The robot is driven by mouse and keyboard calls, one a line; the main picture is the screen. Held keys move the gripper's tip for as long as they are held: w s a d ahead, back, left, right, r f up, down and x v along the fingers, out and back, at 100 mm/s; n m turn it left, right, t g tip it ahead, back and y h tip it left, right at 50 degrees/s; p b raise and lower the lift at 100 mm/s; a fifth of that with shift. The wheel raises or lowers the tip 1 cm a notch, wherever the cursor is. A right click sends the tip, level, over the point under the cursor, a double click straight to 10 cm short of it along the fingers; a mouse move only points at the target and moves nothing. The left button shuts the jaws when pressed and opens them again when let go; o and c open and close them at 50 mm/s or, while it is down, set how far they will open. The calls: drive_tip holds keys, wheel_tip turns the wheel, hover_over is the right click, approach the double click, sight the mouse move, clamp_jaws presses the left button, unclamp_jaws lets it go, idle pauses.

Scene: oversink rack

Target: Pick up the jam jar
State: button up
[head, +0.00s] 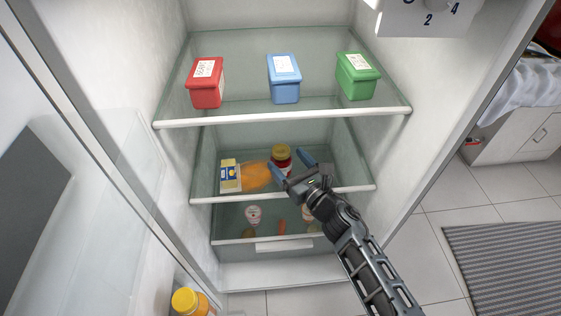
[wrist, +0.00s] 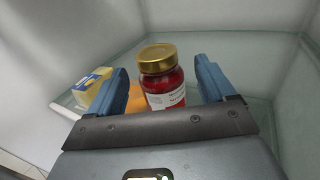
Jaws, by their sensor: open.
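The jam jar (head: 281,157) stands upright on the middle glass shelf of the open fridge. It has a gold lid, red contents and a white label. In the wrist view the jar (wrist: 162,80) stands between and beyond the two blue fingers of my gripper (wrist: 162,84). In the head view my gripper (head: 292,168) reaches in over the shelf's front edge, and its fingers hide part of the jar. The fingers are open with nothing held. Whether they touch the jar cannot be told.
A yellow and white carton (head: 230,176) and an orange item (head: 257,175) lie left of the jar. Red (head: 207,87), blue (head: 285,82) and green (head: 357,80) tubs stand on the upper shelf (head: 290,115). A drawer (head: 270,235) with several foods is below.

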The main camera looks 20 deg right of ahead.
sight(277, 146)
drive_tip(key=w, duration=0.4)
drive_tip(key=w+a, duration=0.1)
drive_tip(key=shift+w+r, duration=0.4)
drive_tip(key=c, duration=1.3)
drive_tip(key=shift+c, duration=0.4)
drive_tip(key=shift+r, duration=0.1)
